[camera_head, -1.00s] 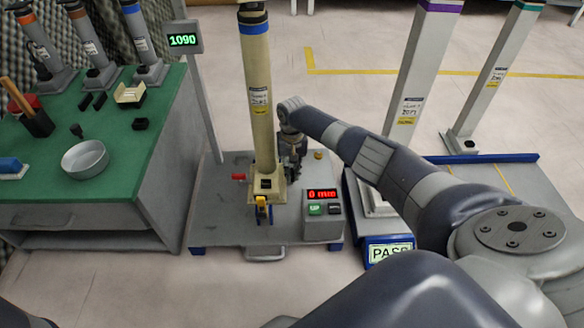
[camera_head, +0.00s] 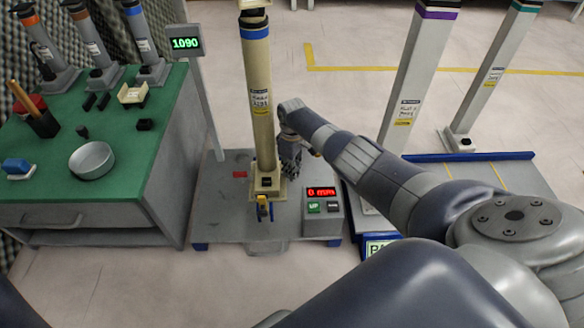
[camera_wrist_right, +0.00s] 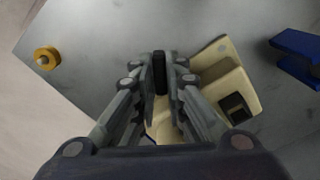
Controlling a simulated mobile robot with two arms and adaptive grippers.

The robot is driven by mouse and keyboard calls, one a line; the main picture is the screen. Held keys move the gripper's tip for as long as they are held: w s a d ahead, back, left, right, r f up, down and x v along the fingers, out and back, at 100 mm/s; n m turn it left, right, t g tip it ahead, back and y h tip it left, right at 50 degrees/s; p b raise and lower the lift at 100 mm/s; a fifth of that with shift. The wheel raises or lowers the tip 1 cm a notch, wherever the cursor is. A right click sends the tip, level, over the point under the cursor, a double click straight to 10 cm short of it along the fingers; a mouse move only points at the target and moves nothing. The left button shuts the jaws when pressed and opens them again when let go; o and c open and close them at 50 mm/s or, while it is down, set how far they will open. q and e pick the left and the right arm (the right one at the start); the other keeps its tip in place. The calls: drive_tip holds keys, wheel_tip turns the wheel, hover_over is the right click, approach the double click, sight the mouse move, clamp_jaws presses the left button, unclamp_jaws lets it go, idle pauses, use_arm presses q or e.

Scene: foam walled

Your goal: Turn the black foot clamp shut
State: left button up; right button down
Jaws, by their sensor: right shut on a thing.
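The black foot clamp (camera_wrist_right: 160,72) shows in the right wrist view as a narrow dark upright piece between my fingertips, beside the cream foot of the post. My right gripper (camera_wrist_right: 160,84) is shut on it. In the head view my right gripper (camera_head: 290,168) points down at the right side of the cream post (camera_head: 262,110) with the blue band. There the fingers hide the clamp. How far the clamp is turned cannot be told. My left gripper is not in view.
The post stands on a grey platform (camera_head: 222,215) with a red piece (camera_head: 240,174), a yellow-topped clamp (camera_head: 262,203) in front and a control box (camera_head: 322,212) at right. A yellow knob (camera_wrist_right: 45,58) shows in the wrist view. A green bench (camera_head: 135,165) stands left.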

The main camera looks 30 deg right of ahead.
drive_tip(key=n, duration=0.6)
drive_tip(key=shift+n, duration=0.3)
idle(0.4)
drive_tip(key=c, duration=1.6)
unclamp_jaws()
drive_tip(key=shift+c, duration=0.2)
drive_tip(key=shift+r, duration=0.1)
wheel_tip(320, 180, up, 12)
